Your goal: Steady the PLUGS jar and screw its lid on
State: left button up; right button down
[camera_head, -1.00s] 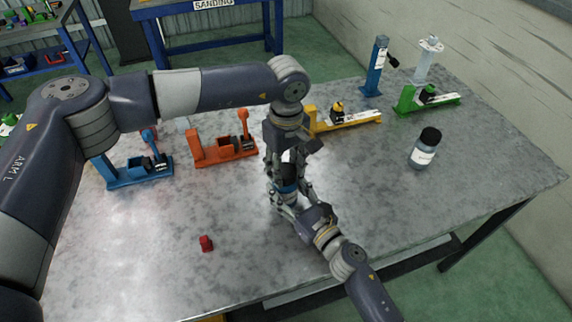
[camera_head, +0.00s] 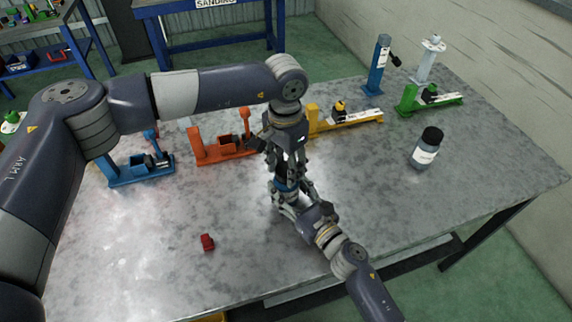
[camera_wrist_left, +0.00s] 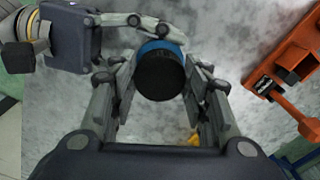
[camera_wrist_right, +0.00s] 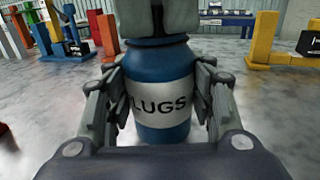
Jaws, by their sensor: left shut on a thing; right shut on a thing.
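The PLUGS jar stands upright on the table; it is blue with a white label, and the right wrist view shows its blue body (camera_wrist_right: 158,103) reading "LUGS". My right gripper (camera_head: 284,198) is shut around the jar body from the side. My left gripper (camera_head: 287,172) points down from above and is shut on the black lid (camera_wrist_left: 160,78), which sits over the jar top. The left wrist view also shows the jar's blue shoulder (camera_wrist_left: 160,46). In the right wrist view the left fingers hide the lid, so its seating cannot be told.
A second jar with a black lid (camera_head: 426,148) stands to the right. A small red piece (camera_head: 207,242) lies front left. Blue (camera_head: 140,172), orange (camera_head: 222,152), yellow (camera_head: 345,120) and green (camera_head: 430,100) fixtures line the back. The table's front right is clear.

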pick_arm(q)
jog(key=shift+m, duration=0.3)
jog(key=o, duration=0.7)
jog(key=shift+r, duration=0.1)
jog(key=shift+r, duration=2.2)
jog(key=shift+c, duration=0.4)
